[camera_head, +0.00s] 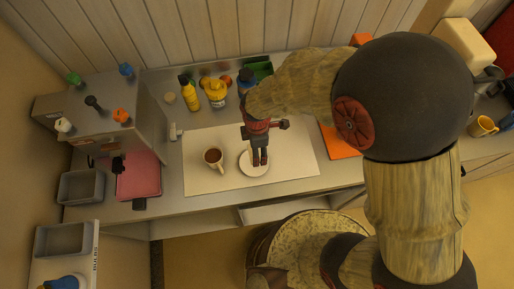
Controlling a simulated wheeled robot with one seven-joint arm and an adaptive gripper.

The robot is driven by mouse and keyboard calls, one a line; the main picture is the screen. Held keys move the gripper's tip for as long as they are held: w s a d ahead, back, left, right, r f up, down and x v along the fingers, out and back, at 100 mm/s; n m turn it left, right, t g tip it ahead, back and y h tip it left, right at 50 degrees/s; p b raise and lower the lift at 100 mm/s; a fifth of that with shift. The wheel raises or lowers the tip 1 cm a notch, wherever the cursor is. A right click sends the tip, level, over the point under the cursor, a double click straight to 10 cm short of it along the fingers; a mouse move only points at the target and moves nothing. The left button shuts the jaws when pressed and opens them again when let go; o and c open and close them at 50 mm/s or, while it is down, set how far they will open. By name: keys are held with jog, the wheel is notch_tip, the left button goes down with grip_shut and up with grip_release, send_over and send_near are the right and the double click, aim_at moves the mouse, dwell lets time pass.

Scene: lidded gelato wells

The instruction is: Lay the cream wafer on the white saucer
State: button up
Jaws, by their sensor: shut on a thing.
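The white saucer (246,169) lies on the pale board, to the right of a cup. My gripper (260,161) points down over the saucer, with its fingertips in front of the saucer's middle and right part. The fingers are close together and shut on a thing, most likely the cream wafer. The wafer itself cannot be made out against the pale saucer or behind the fingers, and I see it nowhere else. Whether the fingertips touch the saucer or hang above it I cannot tell.
A cup of brown drink (213,157) stands just left of the saucer on the pale board (205,183). Yellow bottles (216,93) and other items line the back. An orange mat (341,143) lies right, a pink tray (138,176) left. The board's front is clear.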

jog(key=shift+f+b, duration=1.9)
jog(key=shift+f, duration=1.4)
jog(key=shift+f, duration=0.35)
jog(key=o, duration=0.8)
jog(key=shift+r, duration=0.1)
notch_tip(320, 180, up, 12)
jog(key=shift+f, duration=0.1)
